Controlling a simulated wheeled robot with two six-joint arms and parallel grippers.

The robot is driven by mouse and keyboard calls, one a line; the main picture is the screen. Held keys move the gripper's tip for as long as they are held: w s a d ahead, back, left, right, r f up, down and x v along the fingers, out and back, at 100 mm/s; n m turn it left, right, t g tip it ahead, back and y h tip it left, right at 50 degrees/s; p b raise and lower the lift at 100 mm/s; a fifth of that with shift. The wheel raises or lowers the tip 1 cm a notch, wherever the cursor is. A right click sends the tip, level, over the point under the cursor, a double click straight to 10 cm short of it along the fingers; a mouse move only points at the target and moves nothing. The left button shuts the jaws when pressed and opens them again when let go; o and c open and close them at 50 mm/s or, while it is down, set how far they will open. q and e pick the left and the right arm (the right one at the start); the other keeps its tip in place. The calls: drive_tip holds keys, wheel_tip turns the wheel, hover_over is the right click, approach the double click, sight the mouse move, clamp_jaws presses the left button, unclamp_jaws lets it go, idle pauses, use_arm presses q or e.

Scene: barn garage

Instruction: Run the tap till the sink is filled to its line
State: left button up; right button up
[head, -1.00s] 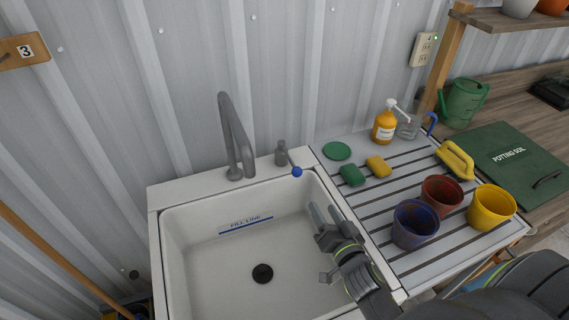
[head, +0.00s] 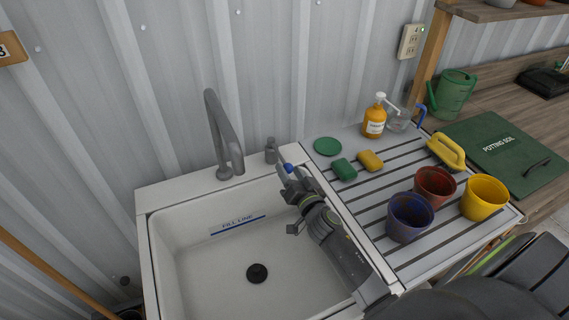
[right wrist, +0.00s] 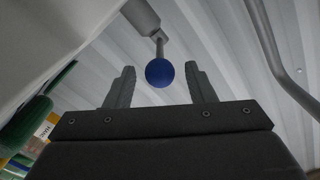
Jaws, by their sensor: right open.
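The white sink (head: 178,290) shows a bare floor with a dark drain (head: 257,273) and no visible water. A blue fill line (head: 238,226) runs along its back wall. The grey tap spout (head: 221,130) stands on the back rim. The tap's handle base (head: 271,150) is right of it, with a blue-knobbed lever (head: 289,168). My right gripper (head: 284,166) is open at the knob. In the right wrist view, the blue knob (right wrist: 160,72) lies between and slightly beyond the fingers (right wrist: 160,85); I see no clear contact. My left gripper is out of view.
The slatted drainboard right of the sink holds a green sponge (head: 343,169), a yellow sponge (head: 370,160), a blue pot (head: 409,218), a red pot (head: 435,186), a yellow pot (head: 484,198) and a soap bottle (head: 375,118). The corrugated wall (head: 300,70) stands close behind.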

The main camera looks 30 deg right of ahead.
sight(284, 162)
drive_tip(key=shift+w+d, duration=0.15)
drive_tip(key=shift+w, duration=2.05)
clamp_jaws()
